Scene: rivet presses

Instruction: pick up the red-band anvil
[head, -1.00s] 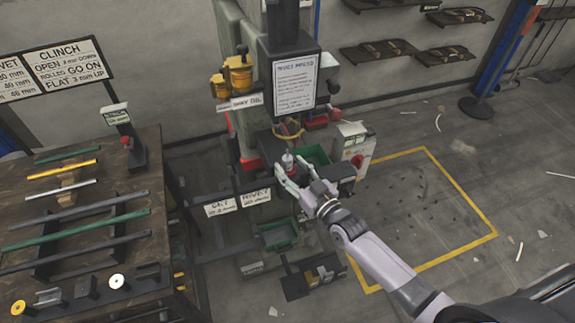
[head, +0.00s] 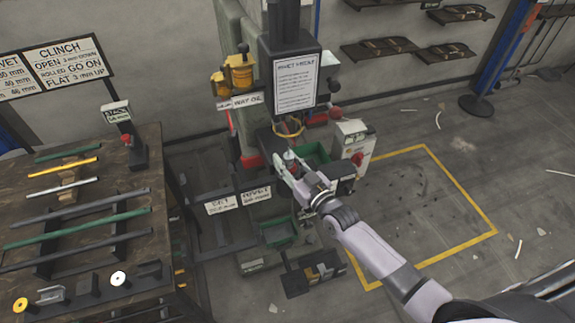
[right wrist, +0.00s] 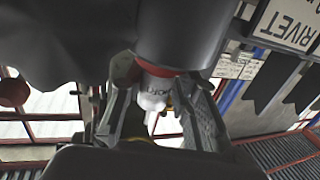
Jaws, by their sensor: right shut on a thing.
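The red-band anvil is a small pale, lettered piece (right wrist: 153,92) with a red band at its upper end in the right wrist view. It sits between the two fingers of my right gripper (right wrist: 155,115), just below a thick dark cylinder. In the head view my right gripper (head: 291,172) is at the rivet press (head: 296,78), under its head, shut on the anvil. Only a small pale and red bit of the anvil (head: 290,157) shows there, the rest hidden by the fingers. Whether it touches the cylinder, I cannot tell. My left gripper is out of view.
A green bin (head: 316,153) and a control box with a red button (head: 352,140) stand close right of the gripper. A workbench with rods (head: 150,192) is at left. The yellow-outlined floor (head: 420,200) is mostly clear.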

